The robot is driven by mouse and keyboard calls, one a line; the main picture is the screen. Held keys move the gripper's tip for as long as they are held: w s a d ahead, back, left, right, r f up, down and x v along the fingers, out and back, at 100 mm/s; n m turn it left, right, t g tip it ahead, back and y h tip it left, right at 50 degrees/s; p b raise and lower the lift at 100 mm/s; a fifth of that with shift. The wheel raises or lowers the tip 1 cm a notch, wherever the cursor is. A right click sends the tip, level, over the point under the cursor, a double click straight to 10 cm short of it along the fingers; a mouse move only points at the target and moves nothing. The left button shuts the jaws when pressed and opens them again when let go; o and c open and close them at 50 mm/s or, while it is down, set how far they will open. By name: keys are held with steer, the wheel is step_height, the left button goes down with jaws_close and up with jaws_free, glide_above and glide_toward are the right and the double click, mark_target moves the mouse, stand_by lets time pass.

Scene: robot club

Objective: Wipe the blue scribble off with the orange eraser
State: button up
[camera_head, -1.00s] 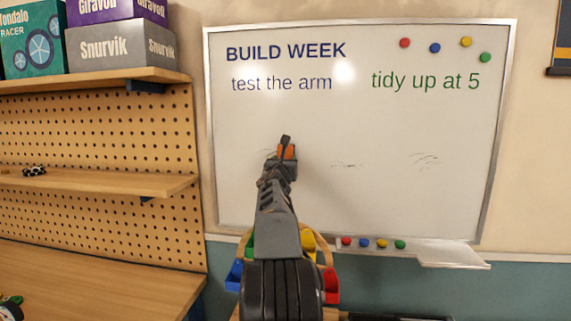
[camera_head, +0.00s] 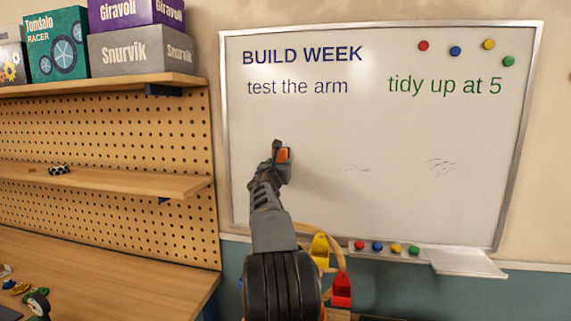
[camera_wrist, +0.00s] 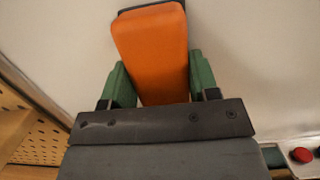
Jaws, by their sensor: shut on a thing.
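My gripper (camera_wrist: 152,85) is shut on the orange eraser (camera_wrist: 152,50), which also shows in the head view (camera_head: 282,154). The eraser's dark far end is at or very near the whiteboard (camera_head: 320,205); I cannot tell for certain that it touches. It is in the left part of the board, below "test the arm". I see no clear blue scribble. The surface directly behind the eraser and gripper is hidden.
Printed writing (camera_head: 300,57) and several round magnets (camera_head: 455,51) are on the upper board. A ledge (camera_head: 468,262) and more magnets (camera_head: 396,250) line its bottom edge. Pegboard shelves (camera_head: 105,180) with boxes stand close on the left. Coloured bins (camera_head: 341,288) are below the board.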

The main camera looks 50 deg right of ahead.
steer(key=shift+w+a+p, duration=0.75)
steer(key=shift+w+a, duration=0.2)
steer(key=shift+w, duration=0.85)
steer(key=shift+s+d+b, duration=0.8)
steer(key=shift+s+b, duration=0.15)
steer(key=shift+s, duration=0.6)
steer(key=shift+s+d+b, duration=0.85)
steer(key=shift+s+b, duration=0.1)
steer(key=shift+s, duration=0.6)
steer(key=shift+s+d+b, duration=0.8)
steer(key=shift+s+b, duration=0.15)
steer(key=shift+s, duration=0.6)
steer(key=shift+s+d+r, duration=0.15)
steer(key=shift+s+d, duration=0.05)
steer(key=shift+s, duration=0.2)
steer(key=shift+w, duration=0.15)
steer(key=w+a+p, duration=0.3)
steer(key=w+a, duration=0.2)
steer(key=w, duration=0.4)
steer(key=shift+w+p, duration=0.3)
steer(key=shift+w, duration=0.1)
steer(key=shift+a, duration=0.2)
